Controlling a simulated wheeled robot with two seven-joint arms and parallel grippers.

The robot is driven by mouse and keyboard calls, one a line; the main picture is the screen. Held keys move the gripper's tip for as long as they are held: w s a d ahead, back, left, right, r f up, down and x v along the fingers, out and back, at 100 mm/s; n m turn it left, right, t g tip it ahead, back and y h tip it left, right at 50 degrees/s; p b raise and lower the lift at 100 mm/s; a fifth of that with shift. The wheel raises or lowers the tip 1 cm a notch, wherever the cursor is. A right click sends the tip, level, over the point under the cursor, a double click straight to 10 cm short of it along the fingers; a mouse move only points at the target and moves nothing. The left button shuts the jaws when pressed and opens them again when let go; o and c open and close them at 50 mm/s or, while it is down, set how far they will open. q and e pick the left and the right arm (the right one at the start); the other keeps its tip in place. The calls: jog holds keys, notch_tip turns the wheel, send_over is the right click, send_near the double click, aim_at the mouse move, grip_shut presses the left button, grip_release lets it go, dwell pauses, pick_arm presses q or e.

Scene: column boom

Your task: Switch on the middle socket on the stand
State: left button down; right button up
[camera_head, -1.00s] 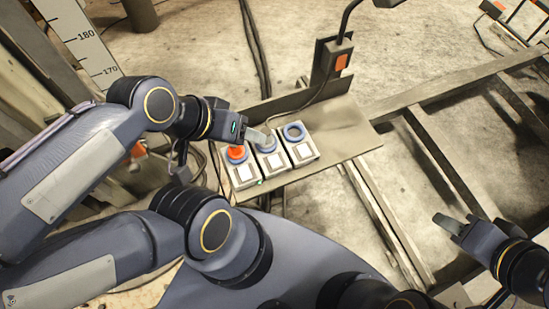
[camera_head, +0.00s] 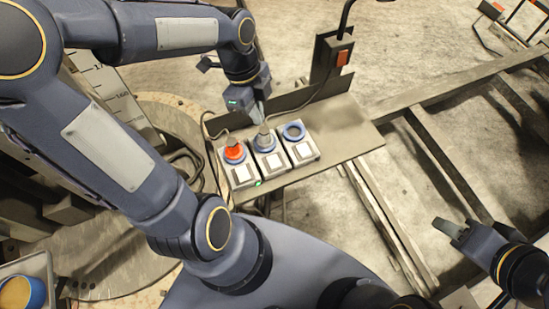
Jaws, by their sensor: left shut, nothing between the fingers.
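A row of three socket units sits on the stand's plate (camera_head: 345,128). The left socket (camera_head: 234,154) has a red insert in a blue ring. The middle socket (camera_head: 265,143) has a blue ring with a grey shape in it, and a white switch (camera_head: 275,160) on its near side. The right socket (camera_head: 294,131) has an empty-looking blue ring and a white switch (camera_head: 303,150). My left gripper (camera_head: 262,121) is shut and empty, pointing down just above the middle socket; I cannot tell whether it touches. My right gripper (camera_head: 448,227) is well to the right, away from the sockets; its jaw state is unclear.
A small green light (camera_head: 258,183) shows at the units' near edge. A dark post with an orange-red patch (camera_head: 342,58) rises behind the plate. Metal rails (camera_head: 440,90) run off to the right. The plate right of the sockets is clear.

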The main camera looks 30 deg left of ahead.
pick_arm(q)
jog(key=w+f+m+g+b, duration=0.1)
jog(key=w+f+m+g, duration=0.1)
jog(key=w+f+m, duration=0.2)
notch_tip(320, 180, down, 3)
jog(key=m, duration=0.4)
jog(key=shift+d+h, duration=0.3)
jog(key=shift+d, duration=0.05)
jog(key=shift+f, duration=0.1)
jog(key=b, duration=0.2)
send_near(276, 165)
jog(key=x, duration=0.5)
jog(key=shift+s+d+f, duration=0.15)
jog(key=shift+d, duration=0.05)
jog(key=shift+f, duration=0.6)
